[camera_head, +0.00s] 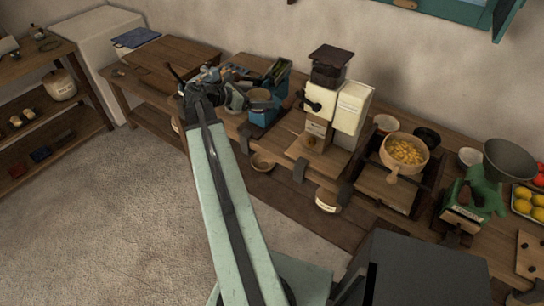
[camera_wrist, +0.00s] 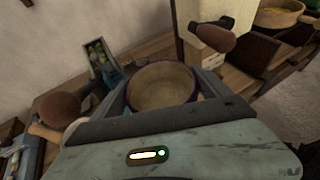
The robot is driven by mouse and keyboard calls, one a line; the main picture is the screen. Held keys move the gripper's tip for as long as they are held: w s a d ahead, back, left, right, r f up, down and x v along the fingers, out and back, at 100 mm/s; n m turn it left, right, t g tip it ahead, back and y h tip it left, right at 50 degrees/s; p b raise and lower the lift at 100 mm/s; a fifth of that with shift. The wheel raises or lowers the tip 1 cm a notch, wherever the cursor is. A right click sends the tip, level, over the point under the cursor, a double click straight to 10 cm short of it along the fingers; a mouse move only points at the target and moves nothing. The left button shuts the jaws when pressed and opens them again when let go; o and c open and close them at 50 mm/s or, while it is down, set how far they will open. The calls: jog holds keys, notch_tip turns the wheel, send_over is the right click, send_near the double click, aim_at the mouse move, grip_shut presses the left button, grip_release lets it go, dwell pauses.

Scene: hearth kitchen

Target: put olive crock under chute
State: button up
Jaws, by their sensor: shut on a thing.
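A round, brownish crock (camera_wrist: 162,86), which I take to be the olive crock, is between the fingers of my gripper (camera_wrist: 160,95) in the wrist view. Its open mouth faces up and looks empty. My gripper (camera_head: 244,100) is shut on it, above the back counter in the head view, where the crock (camera_head: 260,94) shows as a small tan shape. To its right stands a cream mill (camera_head: 350,106) with a dark hopper (camera_head: 329,62). A labelled box (camera_head: 317,131) sits low on its front. The chute itself is hard to make out. The crock's lower part is hidden.
A blue bin (camera_head: 264,115) is close to my gripper. A dark wooden handle (camera_wrist: 215,37) juts out near the crock in the wrist view. A pan of yellow pieces (camera_head: 404,151) and a green grinder (camera_head: 484,192) stand farther right.

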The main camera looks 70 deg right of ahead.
jog(key=w+a+f+b, duration=0.2)
jog(key=a+f+b, duration=0.35)
jog(key=f, duration=0.25)
jog(key=w+a+f+b, duration=0.2)
jog(key=a+f+b, duration=0.2)
jog(key=f+b, duration=0.35)
jog(key=s+d, duration=0.2)
jog(key=d, duration=0.3)
jog(key=s+d+f, duration=0.1)
jog(key=s+d, duration=0.2)
jog(key=d, duration=0.1)
jog(key=s+d+f+b, duration=0.1)
jog(key=s+d, duration=0.1)
jog(key=d, duration=0.3)
jog(key=shift+s+d, duration=0.3)
notch_tip(320, 180, down, 4)
jog(key=b, duration=0.4)
jog(key=shift+r, duration=0.3)
jog(key=shift+f, duration=0.15)
jog(key=o, duration=1.5)
jog(key=shift+a, duration=0.1)
